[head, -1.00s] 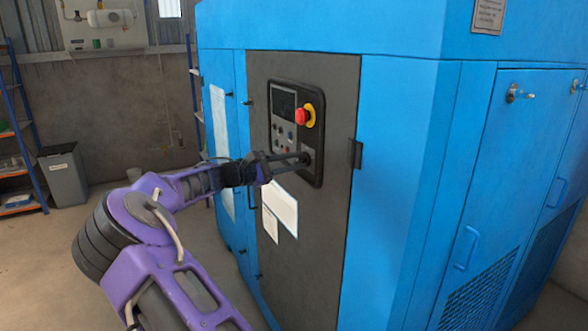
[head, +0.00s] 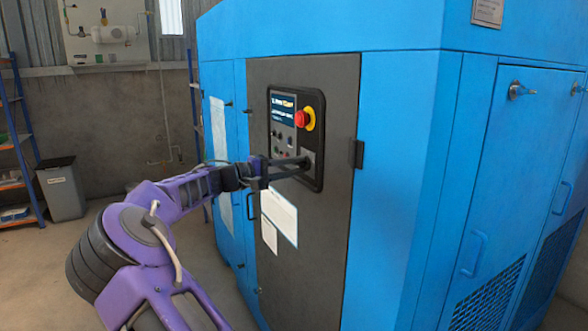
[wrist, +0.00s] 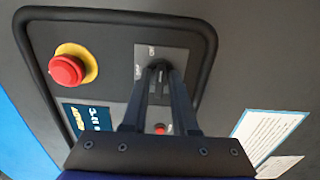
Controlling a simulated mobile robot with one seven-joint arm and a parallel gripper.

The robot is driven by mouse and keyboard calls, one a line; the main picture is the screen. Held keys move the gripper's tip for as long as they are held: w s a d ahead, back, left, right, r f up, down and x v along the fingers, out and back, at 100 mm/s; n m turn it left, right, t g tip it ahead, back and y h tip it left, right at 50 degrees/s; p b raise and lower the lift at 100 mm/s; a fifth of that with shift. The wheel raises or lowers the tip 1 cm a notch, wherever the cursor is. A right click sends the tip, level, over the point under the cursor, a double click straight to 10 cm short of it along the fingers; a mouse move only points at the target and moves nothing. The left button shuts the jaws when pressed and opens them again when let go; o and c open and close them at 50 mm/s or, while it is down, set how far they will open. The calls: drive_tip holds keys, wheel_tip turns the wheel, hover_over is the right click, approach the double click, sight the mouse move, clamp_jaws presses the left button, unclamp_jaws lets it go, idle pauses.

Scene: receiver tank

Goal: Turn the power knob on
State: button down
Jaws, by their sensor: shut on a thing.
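The power knob (wrist: 159,67) is a dark knob on a grey plate of the control panel (head: 296,100), low on its right side in the head view. My gripper (head: 303,161) reaches it from the left. In the wrist view, the fingers of my gripper (wrist: 158,72) are shut on the knob and hide most of it. The plate's small lettering is too blurred to read. The panel's display (head: 283,108) is lit blue with text, and it also shows in the wrist view (wrist: 88,118).
A red emergency stop button (head: 302,118) on a yellow base sits above the knob, close to my gripper. The blue cabinet (head: 400,150) fills the right side. White paper sheets (head: 279,215) are on the dark door below. A grey bin (head: 62,188) stands far left.

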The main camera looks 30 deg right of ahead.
idle(0.5)
drive_tip(key=c, duration=0.9)
unclamp_jaws()
drive_tip(key=w+a+p, duration=0.1)
drive_tip(key=a, duration=1.6)
drive_tip(key=shift+a, duration=0.25)
